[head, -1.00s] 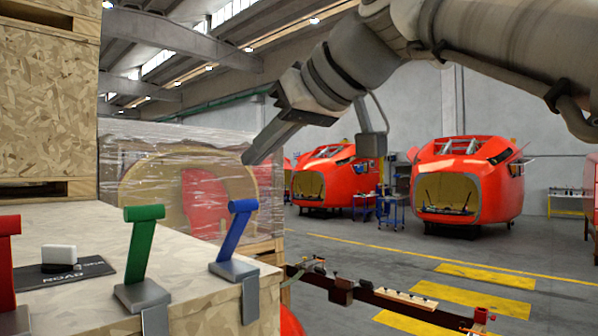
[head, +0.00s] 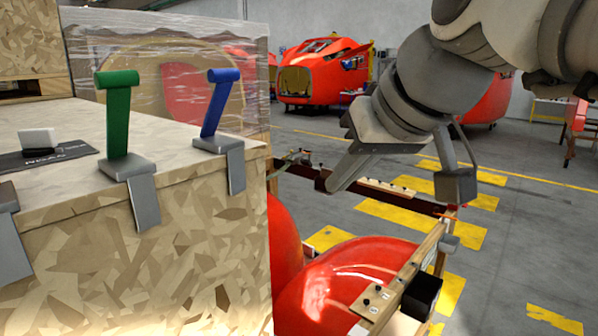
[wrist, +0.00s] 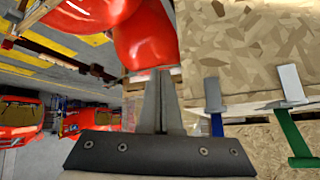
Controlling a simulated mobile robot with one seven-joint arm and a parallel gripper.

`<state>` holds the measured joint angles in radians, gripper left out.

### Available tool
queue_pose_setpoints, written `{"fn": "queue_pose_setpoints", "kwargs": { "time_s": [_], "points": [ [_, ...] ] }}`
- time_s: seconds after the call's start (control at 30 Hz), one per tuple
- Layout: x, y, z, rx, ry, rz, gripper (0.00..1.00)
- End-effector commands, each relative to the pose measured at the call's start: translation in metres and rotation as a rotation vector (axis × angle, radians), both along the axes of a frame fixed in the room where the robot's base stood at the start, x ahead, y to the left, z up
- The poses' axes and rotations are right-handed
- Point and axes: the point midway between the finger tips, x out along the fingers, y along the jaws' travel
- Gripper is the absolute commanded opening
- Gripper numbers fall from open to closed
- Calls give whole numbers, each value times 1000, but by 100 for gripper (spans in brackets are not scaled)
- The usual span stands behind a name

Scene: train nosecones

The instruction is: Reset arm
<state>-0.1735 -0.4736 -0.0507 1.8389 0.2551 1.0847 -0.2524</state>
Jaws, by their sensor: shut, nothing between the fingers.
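My gripper (head: 334,186) is shut and empty. In the head view it points down and left, in the air to the right of the wooden crate and the blue lever. In the wrist view the two fingers (wrist: 161,80) lie together with nothing between them. My arm comes in from the top right of the head view.
A chipboard crate (head: 150,260) on the left carries a green lever (head: 118,120), a blue lever (head: 219,105) and a white block (head: 38,140). Red nosecone shells (head: 345,285) and a rail frame (head: 405,195) lie below. A red nosecone (head: 318,72) stands behind. Floor at right is open.

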Motion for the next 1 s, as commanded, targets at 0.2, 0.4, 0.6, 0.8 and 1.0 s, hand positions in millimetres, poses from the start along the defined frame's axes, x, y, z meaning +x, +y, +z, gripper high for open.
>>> {"fn": "queue_pose_setpoints", "kwargs": {
  "time_s": [0.2, 0.4, 0.6, 0.8, 1.0],
  "points": [
    [-41, -44, -103, -66, 112, -181, 0],
    [-79, -73, -180, -121, 185, -304, 0],
    [-98, -86, -215, -148, 217, -357, 0],
    [-100, -87, -218, -150, 221, -362, 0],
    [-100, -86, -218, -150, 221, -361, 0]
  ]
}}
